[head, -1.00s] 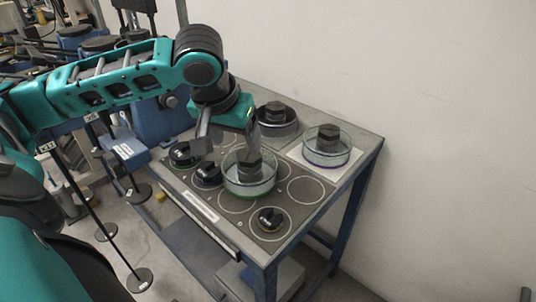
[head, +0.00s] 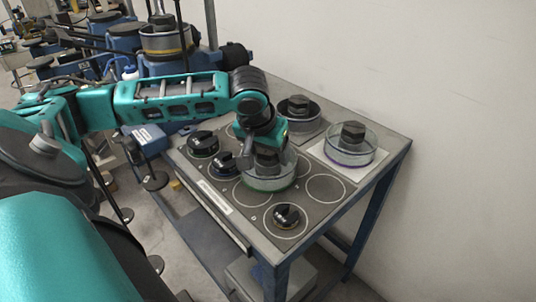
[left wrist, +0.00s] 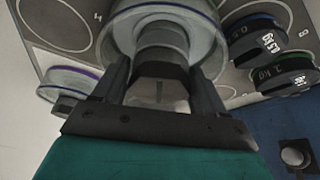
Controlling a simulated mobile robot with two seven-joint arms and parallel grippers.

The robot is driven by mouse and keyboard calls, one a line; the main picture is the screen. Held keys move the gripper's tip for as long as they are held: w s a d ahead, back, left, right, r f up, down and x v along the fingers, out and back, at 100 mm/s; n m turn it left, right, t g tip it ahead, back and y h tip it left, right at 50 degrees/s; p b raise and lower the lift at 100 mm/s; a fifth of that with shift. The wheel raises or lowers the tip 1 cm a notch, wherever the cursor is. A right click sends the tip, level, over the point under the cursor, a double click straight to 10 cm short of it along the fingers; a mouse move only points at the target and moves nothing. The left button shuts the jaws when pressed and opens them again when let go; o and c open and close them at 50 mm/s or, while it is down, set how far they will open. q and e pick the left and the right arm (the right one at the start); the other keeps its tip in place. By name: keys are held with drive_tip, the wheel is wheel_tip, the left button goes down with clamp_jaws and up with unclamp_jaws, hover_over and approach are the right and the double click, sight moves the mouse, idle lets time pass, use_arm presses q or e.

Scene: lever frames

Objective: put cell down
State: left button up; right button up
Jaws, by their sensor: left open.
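A clear round cell (head: 286,178) with a green ring at its base and a dark knob on top stands on the marked grey table top (head: 325,215). My left gripper (head: 264,148) is over this cell and hides part of its knob. In the left wrist view the open fingers (left wrist: 160,88) stand on both sides of the dark knob (left wrist: 162,42); I cannot tell whether they touch it. A second clear cell (head: 350,152), with a purple ring, stands on a white square at the right. My right gripper does not show.
Black weights (head: 203,144) stand at the table's left, with a smaller one (head: 224,162) beside the green-ringed cell and another (head: 286,216) in front. A dark round dish with a knob (head: 298,110) is at the back. A circle right of the cell is empty. A wall borders the right.

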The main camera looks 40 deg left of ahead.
use_arm(q)
drive_tip(key=shift+x, duration=0.8)
drive_tip(key=shift+c, duration=0.3)
clamp_jaws()
drive_tip(key=shift+r, duration=0.15)
